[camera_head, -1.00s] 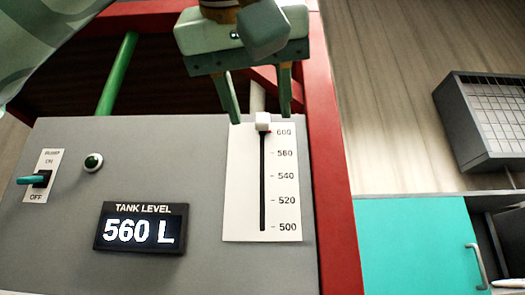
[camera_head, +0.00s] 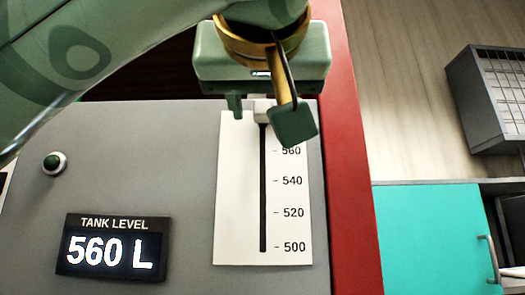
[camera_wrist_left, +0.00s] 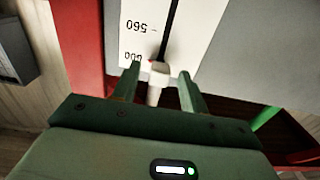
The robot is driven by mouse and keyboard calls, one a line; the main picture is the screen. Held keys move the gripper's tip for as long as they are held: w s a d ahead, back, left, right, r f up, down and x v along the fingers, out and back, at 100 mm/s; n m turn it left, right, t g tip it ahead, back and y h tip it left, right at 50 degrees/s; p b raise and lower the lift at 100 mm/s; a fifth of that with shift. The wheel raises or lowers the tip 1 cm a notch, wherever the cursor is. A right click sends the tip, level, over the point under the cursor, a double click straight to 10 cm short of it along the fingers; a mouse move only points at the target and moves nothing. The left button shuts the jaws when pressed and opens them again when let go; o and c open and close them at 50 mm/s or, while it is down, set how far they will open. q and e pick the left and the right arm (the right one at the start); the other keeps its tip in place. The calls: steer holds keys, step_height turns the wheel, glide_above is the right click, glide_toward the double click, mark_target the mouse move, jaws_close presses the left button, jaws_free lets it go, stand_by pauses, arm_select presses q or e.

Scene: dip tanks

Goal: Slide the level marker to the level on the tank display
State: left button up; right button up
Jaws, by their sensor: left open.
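The tank display (camera_head: 112,248) reads 560 L. The white level marker (camera_head: 262,112) is at the top of the black slot on the white scale plate (camera_head: 235,200), partly hidden by my arm in the head view. In the left wrist view, the marker (camera_wrist_left: 158,80) sits by the 600 mark, with the slot running away from it past 560. My left gripper (camera_wrist_left: 160,76) is open, with one finger on each side of the marker and a gap visible on both sides. My right gripper is in neither view.
A green round button or lamp (camera_head: 54,163) is on the grey panel (camera_head: 180,150) at the left. A red frame post (camera_head: 350,170) borders the panel's right side. A turquoise cabinet (camera_head: 430,235) and a grey rack (camera_head: 488,95) stand farther right.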

mark_target(263, 152)
arm_select(q)
steer(key=shift+w+r+p, duration=0.1)
steer(key=shift+w+p, duration=0.3)
steer(key=shift+w, duration=0.65)
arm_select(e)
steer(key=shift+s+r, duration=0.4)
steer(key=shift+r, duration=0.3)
arm_select(q)
steer(key=shift+c, duration=0.3)
